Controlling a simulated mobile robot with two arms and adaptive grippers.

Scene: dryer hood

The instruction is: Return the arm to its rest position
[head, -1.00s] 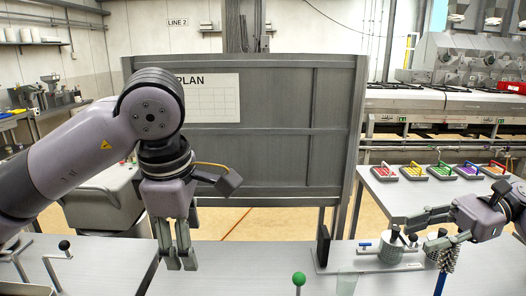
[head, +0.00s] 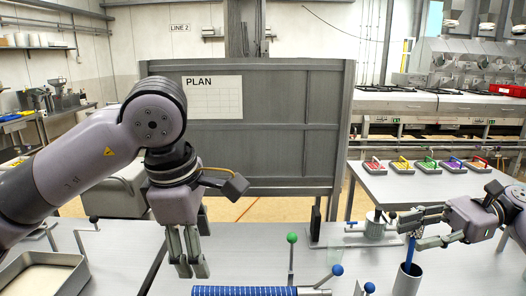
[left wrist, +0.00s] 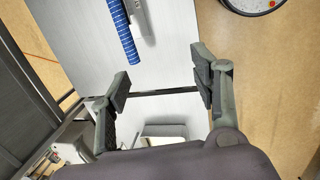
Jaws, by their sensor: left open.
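My left gripper (head: 188,268) hangs fingers-down over the near worktop (head: 240,262), left of the green-knobbed lever (head: 291,255). In the left wrist view its fingers (left wrist: 162,86) are spread with nothing between them. My right gripper (head: 412,230) is at the right, beside a blue handle (head: 410,250) that stands in a dark cup (head: 407,280). Whether its fingers touch or hold the handle is unclear.
A blue striped roll (head: 245,291) lies at the front edge, and also shows in the left wrist view (left wrist: 122,30). A metal tray (head: 78,278) is at the left. A grey PLAN board (head: 270,150) stands behind. Coloured-handled blocks (head: 430,168) sit on the right table.

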